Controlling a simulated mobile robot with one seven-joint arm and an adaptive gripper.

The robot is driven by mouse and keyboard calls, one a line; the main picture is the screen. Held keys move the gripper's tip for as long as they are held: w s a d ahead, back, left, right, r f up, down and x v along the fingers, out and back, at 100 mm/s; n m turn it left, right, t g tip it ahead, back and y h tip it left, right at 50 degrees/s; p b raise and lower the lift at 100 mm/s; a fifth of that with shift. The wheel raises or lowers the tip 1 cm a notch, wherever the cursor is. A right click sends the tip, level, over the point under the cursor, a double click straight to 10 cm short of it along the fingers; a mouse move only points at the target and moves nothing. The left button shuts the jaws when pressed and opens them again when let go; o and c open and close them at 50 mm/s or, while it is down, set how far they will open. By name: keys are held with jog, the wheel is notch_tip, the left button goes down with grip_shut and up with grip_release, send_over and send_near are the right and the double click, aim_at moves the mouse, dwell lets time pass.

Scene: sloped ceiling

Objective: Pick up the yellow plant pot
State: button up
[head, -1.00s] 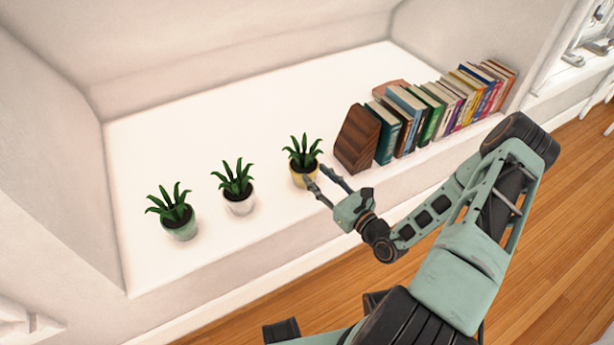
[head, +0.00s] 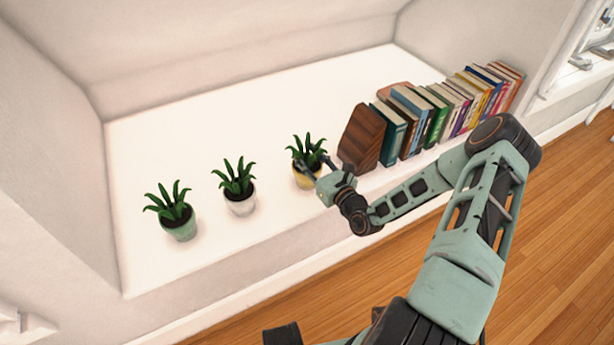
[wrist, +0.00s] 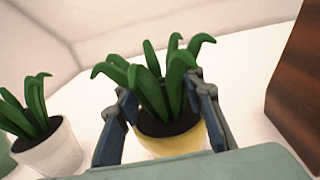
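The yellow plant pot (head: 305,178) stands upright on the white ledge, left of the wooden bookend, with a green plant in dark soil. In the wrist view the yellow pot (wrist: 172,146) sits between the two fingers of my gripper (wrist: 165,112). The fingers are apart, one on each side of the pot and the plant's lower leaves. In the head view my gripper (head: 315,167) is at the pot's right front side and partly covers it. I cannot tell whether the fingers touch the pot. The pot's base is hidden in the wrist view.
A white pot (head: 240,206) and a green pot (head: 180,228) with similar plants stand to the left on the ledge (head: 240,140). A wooden bookend (head: 362,140) and a row of books (head: 440,110) stand close on the right. The ledge behind is clear.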

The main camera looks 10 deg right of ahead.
jog(key=shift+w, duration=0.1)
jog(key=shift+c, duration=0.7)
grip_shut()
jog(key=shift+r, duration=0.1)
